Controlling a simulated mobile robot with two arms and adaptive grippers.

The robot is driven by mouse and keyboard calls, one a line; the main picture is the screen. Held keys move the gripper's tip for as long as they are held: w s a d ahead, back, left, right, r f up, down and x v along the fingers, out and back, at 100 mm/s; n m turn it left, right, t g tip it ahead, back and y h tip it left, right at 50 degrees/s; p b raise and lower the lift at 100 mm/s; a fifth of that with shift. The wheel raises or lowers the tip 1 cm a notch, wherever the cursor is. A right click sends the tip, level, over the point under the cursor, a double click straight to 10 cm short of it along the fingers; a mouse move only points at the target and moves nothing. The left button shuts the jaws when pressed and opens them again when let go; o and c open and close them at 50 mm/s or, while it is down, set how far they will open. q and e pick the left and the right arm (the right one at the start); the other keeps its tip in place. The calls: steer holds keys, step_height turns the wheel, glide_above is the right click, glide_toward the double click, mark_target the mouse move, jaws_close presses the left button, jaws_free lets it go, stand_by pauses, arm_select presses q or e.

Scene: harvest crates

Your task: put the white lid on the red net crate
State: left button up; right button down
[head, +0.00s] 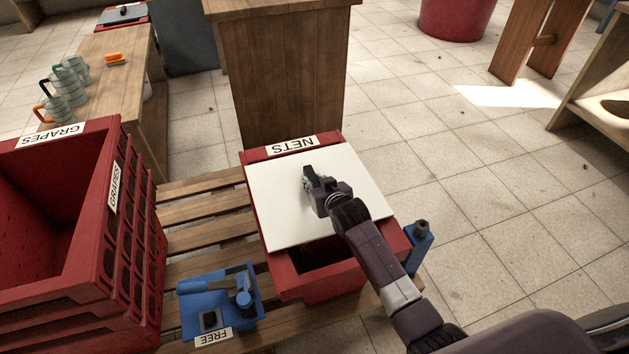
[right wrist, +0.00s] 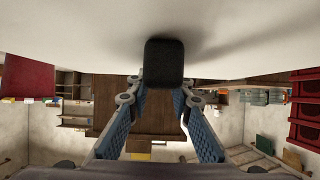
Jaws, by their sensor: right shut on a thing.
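The white lid (head: 285,205) lies over the red net crate (head: 316,285), whose label reads NETS. It covers the far and middle part of the crate's top. A dark opening shows at the near end, and the lid's left edge reaches the crate's left side. I cannot tell whether the lid touches the rim. My right gripper (head: 309,180) is shut on the lid's dark knob. In the right wrist view the black knob (right wrist: 164,63) sits between the fingertips, against the pale lid (right wrist: 70,25). My left gripper is not in view.
Red GRAPES crates (head: 120,235) are stacked on the left of the wooden pallet (head: 205,205). A blue post (head: 420,240) is right of the net crate. A wooden cabinet (head: 290,75) stands behind it.

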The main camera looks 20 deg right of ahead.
arm_select(q)
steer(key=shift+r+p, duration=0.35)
steer(key=shift+p, duration=0.05)
arm_select(e)
steer(key=shift+r, duration=0.15)
stand_by(0.8)
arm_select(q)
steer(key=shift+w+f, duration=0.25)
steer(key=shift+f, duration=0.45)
arm_select(e)
steer(key=shift+f, duration=0.3)
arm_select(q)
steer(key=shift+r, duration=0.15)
arm_select(e)
steer(key=shift+f, duration=0.1)
